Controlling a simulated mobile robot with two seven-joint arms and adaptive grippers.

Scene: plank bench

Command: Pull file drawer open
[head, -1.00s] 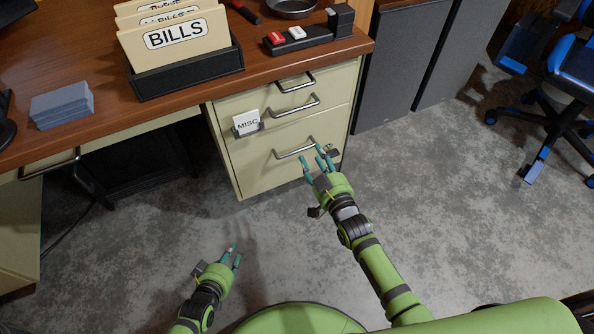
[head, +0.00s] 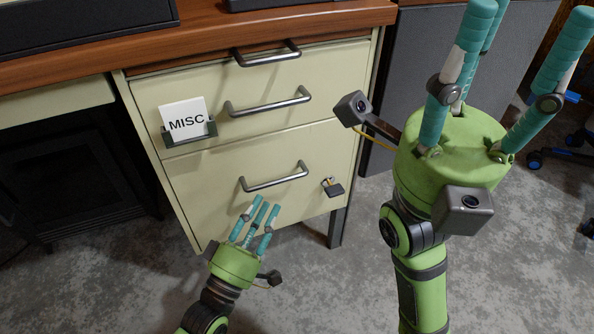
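The cream cabinet has a tall bottom drawer (head: 220,195), apparently the file drawer. Its front looks flush, with a grey bar handle (head: 275,178). A shallower drawer above carries a white MISC card (head: 185,120) and its own bar handle (head: 268,102). My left gripper (head: 265,205) is at the lower middle, its teal fingers extended and slightly apart. Its fingertips show just below the bottom handle, which is not between them. I cannot tell how far they are from the drawer front. My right gripper (head: 530,15) is raised close to the camera at right, fingers spread and empty.
A thin top drawer with a handle (head: 265,55) sits under the wooden desktop (head: 330,14). A small dark item (head: 332,189) is on the bottom drawer's face, right of the handle. Dark grey panels stand right of the cabinet. Grey floor (head: 330,290) in front is clear.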

